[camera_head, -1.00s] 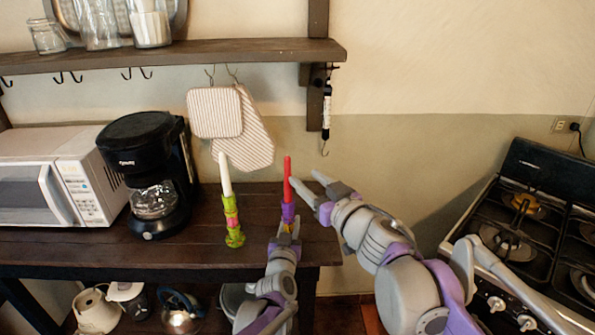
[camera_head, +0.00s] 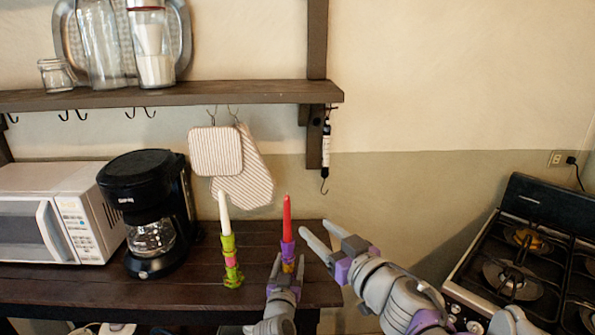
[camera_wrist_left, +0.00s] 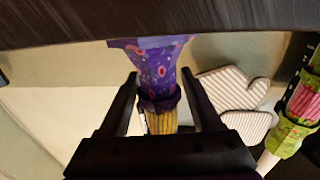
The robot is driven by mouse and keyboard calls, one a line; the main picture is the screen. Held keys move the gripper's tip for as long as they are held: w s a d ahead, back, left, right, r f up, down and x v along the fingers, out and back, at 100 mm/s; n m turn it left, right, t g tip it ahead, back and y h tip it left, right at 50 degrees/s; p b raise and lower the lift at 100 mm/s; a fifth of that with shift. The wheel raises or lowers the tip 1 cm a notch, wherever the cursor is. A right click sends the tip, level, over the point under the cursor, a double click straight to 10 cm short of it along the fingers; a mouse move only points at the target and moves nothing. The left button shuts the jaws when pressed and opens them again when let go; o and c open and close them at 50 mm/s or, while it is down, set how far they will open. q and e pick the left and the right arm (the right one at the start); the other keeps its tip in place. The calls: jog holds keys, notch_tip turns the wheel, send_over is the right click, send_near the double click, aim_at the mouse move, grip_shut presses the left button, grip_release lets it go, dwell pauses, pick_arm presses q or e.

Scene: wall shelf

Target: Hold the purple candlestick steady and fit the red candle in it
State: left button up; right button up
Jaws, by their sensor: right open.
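The purple candlestick (camera_head: 288,250) stands upright near the right end of the dark wooden counter. The red candle (camera_head: 287,215) stands upright at its top; how deep it sits is not clear. My left gripper (camera_head: 288,262) is low at the candlestick, fingers on either side. In the upside-down left wrist view, the candlestick (camera_wrist_left: 157,70), with purple and yellow parts, stands between the fingers with narrow gaps; the candle is out of view there. My right gripper (camera_head: 314,236) is open and empty, just right of the candle and candlestick, apart from them.
A green candlestick (camera_head: 231,262) with a white candle (camera_head: 224,214) stands left of the purple one. Further left are a coffee maker (camera_head: 148,215) and a microwave (camera_head: 60,215). Oven mitts (camera_head: 245,180) hang behind under the shelf (camera_head: 200,95). A stove (camera_head: 520,260) is at right.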

jog(key=s+d+f+m+g+h+p, duration=0.1)
jog(key=s+d+f+m+h+p, duration=0.3)
jog(key=d, duration=0.3)
jog(key=s+d+f+m+g+h+p, duration=0.1)
jog(key=s+d+f+m+h+p, duration=0.2)
jog(key=d+h, duration=0.35)
pick_arm(q)
jog(key=s+a+g+y+p, duration=0.1)
jog(key=s+a+g, duration=0.3)
jog(key=s, duration=0.9)
jog(key=s+a+n+g+y+p, duration=0.1)
jog(key=s+a+g, duration=0.3)
jog(key=s+a, duration=0.4)
jog(key=s+a+g, duration=0.4)
jog(key=s+a, duration=0.2)
jog(key=s, duration=1.4)
jog(key=shift+r+n+y+p, duration=0.4)
jog(key=shift+r, duration=0.05)
pick_arm(e)
jog(key=s+a+f+n+g+y, duration=0.1)
jog(key=s+a+f+g+y, duration=0.1)
jog(key=s+f+g, duration=0.6)
jog(key=s+f, duration=0.6)
jog(key=s, duration=0.4)
jog(key=shift+a+f+n+y, duration=0.2)
jog(key=shift+f+n+y, duration=0.05)
jog(key=shift+n+y, duration=0.1)
pick_arm(q)
jog(key=shift+a, duration=0.1)
